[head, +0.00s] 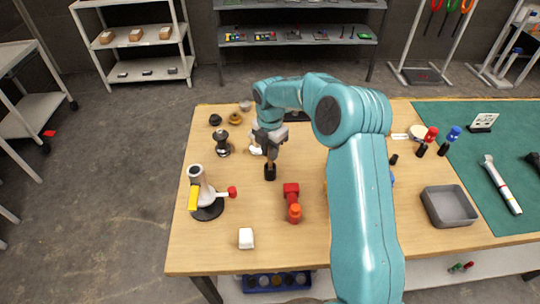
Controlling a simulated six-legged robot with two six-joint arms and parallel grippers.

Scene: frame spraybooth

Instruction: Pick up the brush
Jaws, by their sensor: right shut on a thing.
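The brush (270,172) shows below my right gripper, with a short brown handle above a dark lower end. It is upright over the left half of the wooden table (300,250). My right gripper (269,150) points down and is shut on the brush's upper part, which the fingers hide. I cannot tell whether the dark end touches the table top. My left gripper is not in view.
A stand with a yellow-and-red part (205,200), a black knobbed tool (222,145), a red tool (292,203) and a white block (246,238) surround the brush. A grey tray (449,207) lies right of my arm.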

